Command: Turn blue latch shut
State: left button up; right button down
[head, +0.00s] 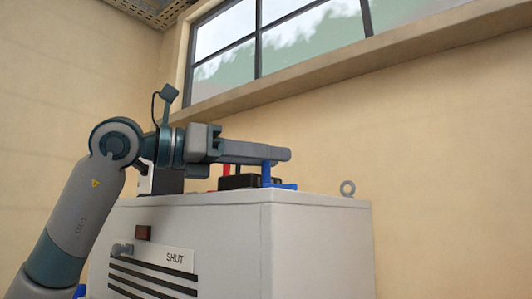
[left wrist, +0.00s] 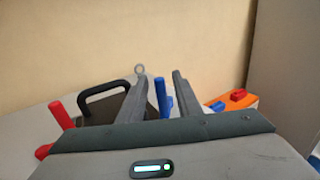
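The blue latch (head: 266,176) stands on top of the white cabinet, with an upright post and a low blue base part (head: 285,186) reaching right. My left gripper (head: 285,154) lies level over the cabinet top, fingers pointing right, at the height of the post's top. In the left wrist view the fingers (left wrist: 159,72) are spread apart, and the blue post (left wrist: 165,97) shows between them, nearer the right finger. I cannot tell whether either finger touches it. The post's lower end is hidden behind the gripper body there. My right gripper is not in view.
A wall with a window stands behind.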

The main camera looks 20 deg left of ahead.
pick_arm(q)
grip_shut()
jog(key=shift+w, duration=0.1)
jog(key=shift+w+a+r+m+g+h+p, duration=0.1)
jog(key=shift+w+m+g+h+p, duration=0.05)
jog(key=shift+m+g+h+p, duration=0.35)
jog(key=shift+w+a+m+g+h+p, duration=0.15)
jog(key=shift+m+g+h+p, duration=0.2)
jog(key=shift+g, duration=0.25)
jog(key=shift+w+m+g+h+p, duration=0.15)
jog(key=shift+m+g+h+p, duration=0.3)
jog(key=shift+m+g, duration=0.3)
jog(key=shift+g, duration=0.25)
grip_release()
